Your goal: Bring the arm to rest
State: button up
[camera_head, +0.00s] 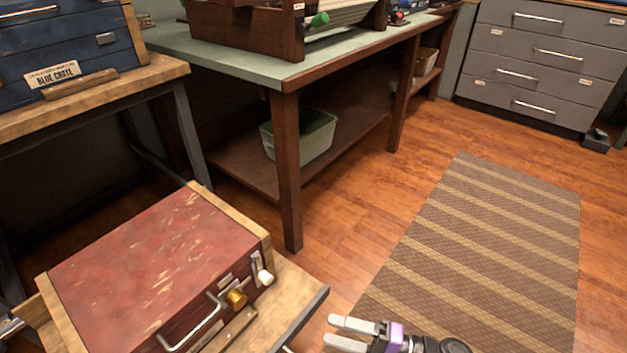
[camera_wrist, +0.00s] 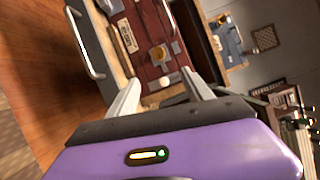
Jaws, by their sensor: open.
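My gripper (camera_head: 345,333) shows at the bottom edge of the head view, in front of the striped rug and to the right of the red box. Its two pale fingers are apart, with nothing between them. The wrist view shows the same open fingers (camera_wrist: 161,92), with the red box beyond them. The red box (camera_head: 150,262) has a worn red lid, wooden sides, a metal handle and a yellow knob on its front. It appears closed and sits on a small wooden-topped stand (camera_head: 297,290). The rest of my arm is mostly out of view.
A blue crate (camera_head: 60,50) stands on a wooden table at upper left. A green-topped workbench (camera_head: 235,62) has a pale green bin (camera_head: 298,145) on its lower shelf. Grey drawers (camera_head: 545,60) stand at the back right. The striped rug (camera_head: 480,240) is clear.

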jog(key=w+d+f+m+t+h, duration=0.2)
jog(key=w+d+f+t+h, duration=0.15)
jog(key=w+h, duration=0.2)
jog(key=s+d+f+t+h, duration=0.2)
jog(key=d+f+h, duration=0.3)
jog(key=d+h, duration=0.15)
jog(key=s+d+r+n+t+h, duration=0.1)
jog(key=s+d+r+h, duration=0.25)
jog(key=s, duration=0.25)
jog(key=s+d+r+n+t+h, duration=0.1)
jog(key=s+d+r+t+h, duration=0.1)
jog(key=s+d+r, duration=0.3)
jog(key=s+a+r+n+t+p, duration=0.1)
jog(key=s+a+r+n, duration=0.15)
jog(key=s+r, duration=0.75)
jog(key=s+a+r+n, duration=0.1)
jog(key=s+r+n, duration=0.2)
jog(key=s+r, duration=0.7)
notch_tip(320, 180, up, 28)
jog(key=s+p, duration=0.2)
jog(key=p, duration=2.8)
